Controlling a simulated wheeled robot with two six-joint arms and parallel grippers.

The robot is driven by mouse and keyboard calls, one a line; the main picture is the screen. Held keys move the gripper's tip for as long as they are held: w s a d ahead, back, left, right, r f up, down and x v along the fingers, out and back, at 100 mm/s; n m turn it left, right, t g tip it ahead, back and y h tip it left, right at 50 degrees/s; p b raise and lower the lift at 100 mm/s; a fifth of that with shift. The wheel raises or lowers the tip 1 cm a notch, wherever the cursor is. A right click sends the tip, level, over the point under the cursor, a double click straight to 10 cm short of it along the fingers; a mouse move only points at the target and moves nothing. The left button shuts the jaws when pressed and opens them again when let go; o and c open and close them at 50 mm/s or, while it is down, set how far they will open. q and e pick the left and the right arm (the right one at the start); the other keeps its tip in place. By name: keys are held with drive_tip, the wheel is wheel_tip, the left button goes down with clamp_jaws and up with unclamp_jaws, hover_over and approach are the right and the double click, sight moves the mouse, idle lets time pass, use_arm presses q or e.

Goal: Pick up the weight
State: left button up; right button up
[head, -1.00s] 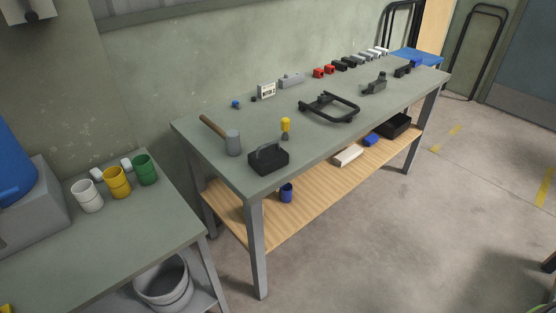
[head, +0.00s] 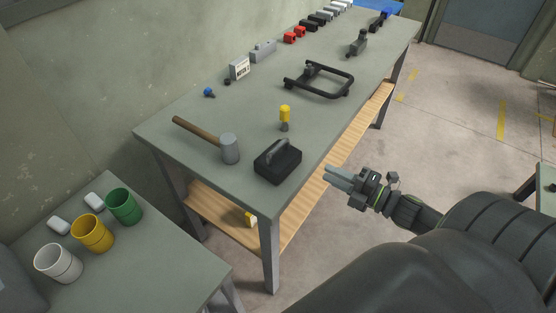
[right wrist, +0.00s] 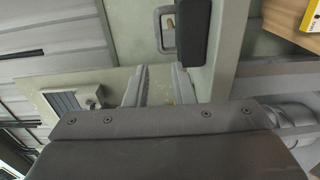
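The weight (head: 278,162) is a black block with a bar handle on top. It stands upright near the front corner of the grey workbench (head: 200,120). My right gripper (head: 338,178) is in front of the bench, to the right of the weight, apart from it and empty. In the right wrist view the weight (right wrist: 193,30) shows at the top with its handle beside it, and the two fingers of my right gripper (right wrist: 158,78) stand apart below it. My left gripper is not in view.
A black frame (head: 320,82) sits further along the bench. A side table with cups (head: 93,233) stands at the left. A wooden shelf (head: 300,205) runs beneath the bench.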

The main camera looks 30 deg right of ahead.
sight(281, 147)
drive_tip(key=p+x, duration=0.4)
drive_tip(key=x, duration=0.8)
drive_tip(key=shift+r, duration=0.1)
drive_tip(key=shift+w+a+r+p, duration=0.1)
drive_tip(key=shift+w+p, duration=0.2)
drive_tip(key=shift+w, duration=0.2)
drive_tip(key=p+x, duration=0.1)
drive_tip(key=x, duration=0.2)
drive_tip(key=shift+w, duration=0.2)
drive_tip(key=shift+w+a, duration=0.2)
drive_tip(key=shift+w, duration=0.25)
clamp_jaws()
use_arm(q)
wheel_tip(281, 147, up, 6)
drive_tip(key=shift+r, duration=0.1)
drive_tip(key=shift+p, duration=0.3)
